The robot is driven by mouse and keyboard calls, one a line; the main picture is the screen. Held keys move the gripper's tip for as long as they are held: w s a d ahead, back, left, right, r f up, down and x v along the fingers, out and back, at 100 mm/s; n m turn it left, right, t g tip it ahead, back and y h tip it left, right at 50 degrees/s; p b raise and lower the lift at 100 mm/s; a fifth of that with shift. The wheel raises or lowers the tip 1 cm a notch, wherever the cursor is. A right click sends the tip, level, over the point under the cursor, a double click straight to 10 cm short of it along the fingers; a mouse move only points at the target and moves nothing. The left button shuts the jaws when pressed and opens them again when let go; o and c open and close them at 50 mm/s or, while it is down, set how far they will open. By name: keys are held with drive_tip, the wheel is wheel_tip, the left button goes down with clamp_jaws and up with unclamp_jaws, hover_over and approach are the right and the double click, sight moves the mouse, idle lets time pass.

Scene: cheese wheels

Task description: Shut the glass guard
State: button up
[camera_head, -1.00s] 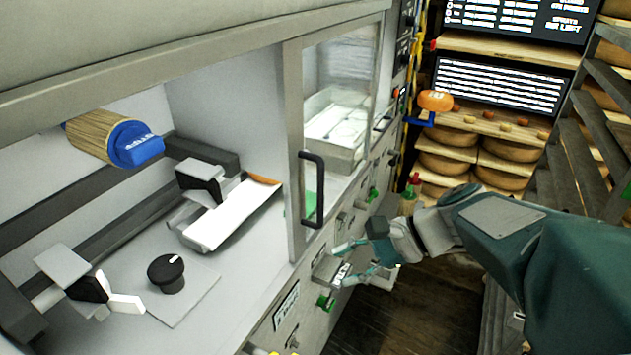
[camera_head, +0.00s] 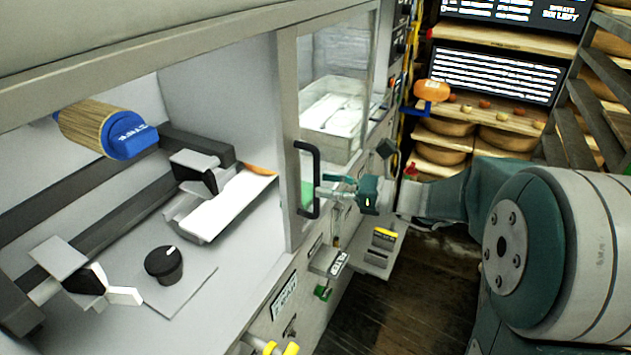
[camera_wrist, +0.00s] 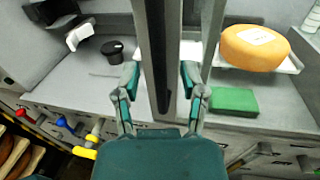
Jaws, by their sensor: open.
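The glass guard (camera_head: 288,130) is a clear pane in a grey frame. It covers the right part of the cabinet front, and the left bay stands open. Its black upright handle (camera_head: 307,180) is on the frame's left edge. My gripper (camera_head: 325,190) is at the handle's lower half, coming from the right. In the wrist view my gripper (camera_wrist: 159,80) is open, with one finger on each side of the black handle (camera_wrist: 161,75). I cannot tell whether either finger touches it.
The open bay holds a black knob (camera_head: 164,265), a white tray (camera_head: 225,207) and a blue-capped cylinder (camera_head: 128,136). In the wrist view an orange cheese wheel (camera_wrist: 255,48) and a green block (camera_wrist: 233,101) lie right of the handle. Small ledges (camera_head: 380,250) jut out below.

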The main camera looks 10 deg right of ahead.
drive_tip(key=shift+x, duration=1.3)
drive_tip(key=shift+d, duration=0.1)
clamp_jaws()
